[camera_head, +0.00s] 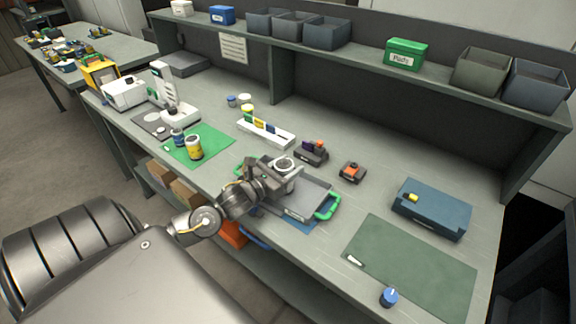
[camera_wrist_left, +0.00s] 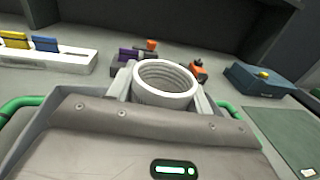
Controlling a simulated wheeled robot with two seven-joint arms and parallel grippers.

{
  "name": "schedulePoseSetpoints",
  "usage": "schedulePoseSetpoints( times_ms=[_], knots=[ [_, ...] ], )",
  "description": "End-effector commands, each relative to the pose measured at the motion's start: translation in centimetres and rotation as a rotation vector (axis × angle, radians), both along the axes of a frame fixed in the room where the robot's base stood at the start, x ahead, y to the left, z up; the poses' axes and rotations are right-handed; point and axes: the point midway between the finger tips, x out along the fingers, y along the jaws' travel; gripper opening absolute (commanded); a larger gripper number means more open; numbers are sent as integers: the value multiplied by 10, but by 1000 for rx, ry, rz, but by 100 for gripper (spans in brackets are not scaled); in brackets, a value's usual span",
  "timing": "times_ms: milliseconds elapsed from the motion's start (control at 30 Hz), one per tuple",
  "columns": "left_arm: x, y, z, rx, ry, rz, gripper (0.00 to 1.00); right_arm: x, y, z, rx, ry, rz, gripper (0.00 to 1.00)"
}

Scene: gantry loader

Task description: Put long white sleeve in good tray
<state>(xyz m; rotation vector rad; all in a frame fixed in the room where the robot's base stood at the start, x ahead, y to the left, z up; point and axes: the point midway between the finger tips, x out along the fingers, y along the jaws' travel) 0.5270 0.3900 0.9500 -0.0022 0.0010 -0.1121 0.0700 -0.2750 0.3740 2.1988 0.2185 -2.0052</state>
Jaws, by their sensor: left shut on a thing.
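The white sleeve (camera_wrist_left: 165,84) is a ribbed, hollow cylinder held upright between the fingers of my left gripper (camera_wrist_left: 166,88). In the head view the sleeve's round open top (camera_head: 284,164) shows at the end of my left gripper (camera_head: 286,176). The gripper is over a grey tray with green handles (camera_head: 315,189), probably the good tray. The gripper body hides the sleeve's lower end, so I cannot tell if it touches the tray floor. My right gripper is not in view.
A white rack (camera_head: 265,133) with coloured pieces stands behind the tray. A black-and-purple block (camera_head: 311,153) and an orange-and-black block (camera_head: 352,172) sit beyond it. A blue box (camera_head: 431,209), a green mat (camera_head: 410,262) and a blue knob (camera_head: 389,296) are at the right.

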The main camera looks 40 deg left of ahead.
Motion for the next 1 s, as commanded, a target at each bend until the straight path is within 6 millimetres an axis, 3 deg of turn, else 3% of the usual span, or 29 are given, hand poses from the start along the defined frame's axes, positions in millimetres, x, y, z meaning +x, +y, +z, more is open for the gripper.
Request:
schedulePoseSetpoints(
  times_ms=[133,167,300,667,767,1000],
  knots=[
    [0,0,0,0,-4,0,10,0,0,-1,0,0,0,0],
    [0,0,-1,0,0,0,53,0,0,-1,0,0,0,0],
    [0,0,-1,0,0,0,71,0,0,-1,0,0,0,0],
    [-3,0,0,0,0,0,72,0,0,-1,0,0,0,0],
    [-13,2,-2,-1,2,1,72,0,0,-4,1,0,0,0],
    [-59,6,-3,-1,4,-2,72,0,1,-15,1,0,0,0]
  ],
)
